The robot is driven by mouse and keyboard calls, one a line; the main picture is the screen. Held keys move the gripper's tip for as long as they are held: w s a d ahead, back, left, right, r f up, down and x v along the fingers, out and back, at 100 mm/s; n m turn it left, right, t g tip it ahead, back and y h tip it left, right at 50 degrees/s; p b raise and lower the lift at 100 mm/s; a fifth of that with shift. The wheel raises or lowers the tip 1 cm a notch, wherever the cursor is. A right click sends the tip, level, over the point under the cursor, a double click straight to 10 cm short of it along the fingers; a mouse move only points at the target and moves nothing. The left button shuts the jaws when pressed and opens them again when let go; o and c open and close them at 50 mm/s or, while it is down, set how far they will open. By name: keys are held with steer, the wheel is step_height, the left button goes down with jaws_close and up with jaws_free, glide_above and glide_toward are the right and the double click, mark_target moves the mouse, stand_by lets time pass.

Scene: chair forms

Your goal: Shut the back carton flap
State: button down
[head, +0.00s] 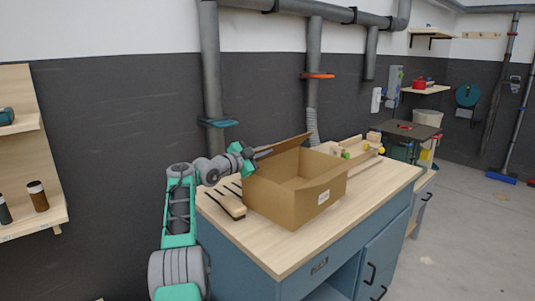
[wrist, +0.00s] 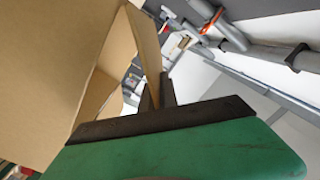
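An open brown carton (head: 275,200) stands on the workbench. Its back flap (head: 286,146) stands raised and tilted along the far edge. In the wrist view the flap (wrist: 147,45) is a tan panel running down to my fingers, with the carton wall (wrist: 45,70) filling the left. My gripper (head: 262,153) is at the left end of this flap. In the wrist view my gripper's dark fingers (wrist: 156,92) stand close together, one on each side of the flap's narrow edge, and look shut on it. The exact contact is hard to see.
The wooden workbench (head: 375,185) is clear at the front right. Grey pipes (head: 212,80) run up the wall behind.

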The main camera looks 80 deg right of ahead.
steer(key=shift+w+f, duration=0.1)
steer(key=shift+f, duration=0.15)
steer(key=c, duration=1.9)
jaws_free()
steer(key=shift+d, duration=0.1)
steer(key=shift+o, duration=1.3)
steer(key=shift+r, duration=0.15)
steer(key=shift+w+a+b, duration=0.15)
steer(key=shift+a+b, duration=0.2)
steer(key=shift+b, duration=0.05)
steer(key=b+v, duration=0.2)
steer(key=v, duration=0.5)
steer(key=shift+c, duration=0.5)
